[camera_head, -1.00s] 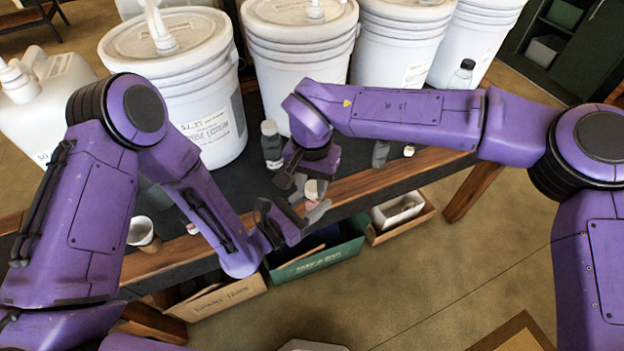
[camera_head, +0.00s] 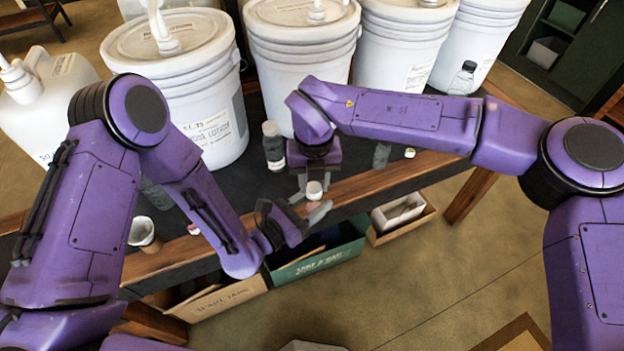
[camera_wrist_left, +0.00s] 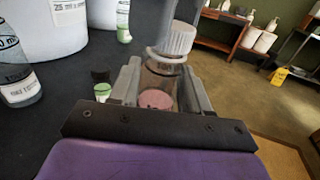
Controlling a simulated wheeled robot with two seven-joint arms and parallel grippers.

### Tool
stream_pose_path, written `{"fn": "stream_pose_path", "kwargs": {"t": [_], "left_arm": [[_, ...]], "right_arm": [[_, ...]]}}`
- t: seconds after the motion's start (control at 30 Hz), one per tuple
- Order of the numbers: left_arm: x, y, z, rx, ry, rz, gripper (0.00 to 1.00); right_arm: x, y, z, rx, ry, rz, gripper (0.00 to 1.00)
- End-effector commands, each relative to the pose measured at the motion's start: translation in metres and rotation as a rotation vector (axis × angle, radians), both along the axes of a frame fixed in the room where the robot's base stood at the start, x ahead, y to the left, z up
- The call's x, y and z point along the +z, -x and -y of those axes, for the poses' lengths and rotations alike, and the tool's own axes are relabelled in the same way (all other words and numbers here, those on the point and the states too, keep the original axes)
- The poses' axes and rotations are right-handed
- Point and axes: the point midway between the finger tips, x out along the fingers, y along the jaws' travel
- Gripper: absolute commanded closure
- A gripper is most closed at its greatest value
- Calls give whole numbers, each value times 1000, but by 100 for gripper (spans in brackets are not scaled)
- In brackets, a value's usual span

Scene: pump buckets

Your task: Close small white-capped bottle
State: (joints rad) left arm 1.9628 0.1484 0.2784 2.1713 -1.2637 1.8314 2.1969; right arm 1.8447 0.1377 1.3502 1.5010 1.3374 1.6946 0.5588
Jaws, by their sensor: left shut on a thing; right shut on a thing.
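The small bottle (camera_wrist_left: 158,92) is clear with pinkish contents and shows between the fingers of my left gripper (camera_wrist_left: 160,95) in the left wrist view. My left gripper (camera_head: 296,215) is shut on its body, in front of the table edge in the head view. The ribbed white cap (camera_wrist_left: 177,38) sits at the bottle's mouth and looks slightly tilted; it also shows in the head view (camera_head: 314,188). My right gripper (camera_head: 313,180) is above the bottle, pointing down, shut on the cap. I cannot tell how tightly the cap is seated.
Large white buckets (camera_head: 300,70) with pumps stand along the dark table. A green box (camera_head: 315,258) and a cardboard box (camera_head: 222,300) sit below the table edge.

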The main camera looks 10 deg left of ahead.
Motion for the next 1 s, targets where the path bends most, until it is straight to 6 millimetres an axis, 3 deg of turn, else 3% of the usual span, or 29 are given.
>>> {"fn": "stream_pose_path", "kwargs": {"t": [0.4,0.6,0.7,0.83,0.87,0.9,1.0], "left_arm": [[0,0,0,-1,-1,-1,100],[0,0,0,-1,-1,-1,100],[0,0,0,-1,-1,-1,100],[0,0,0,-1,-1,-1,100],[0,0,0,-1,-1,-1,100],[0,0,0,-1,-1,-1,100],[0,0,0,-1,-1,-1,100]], "right_arm": [[-1,3,6,-1311,-7,-2,93],[-1,6,7,-1862,-10,-2,93],[-1,6,7,-1995,-11,-1,93],[-1,6,7,-1988,-11,-1,93],[-1,6,7,-1988,-11,-1,56],[-1,6,7,-1987,-11,-1,43],[-1,6,7,-1986,-10,-1,40]]}}
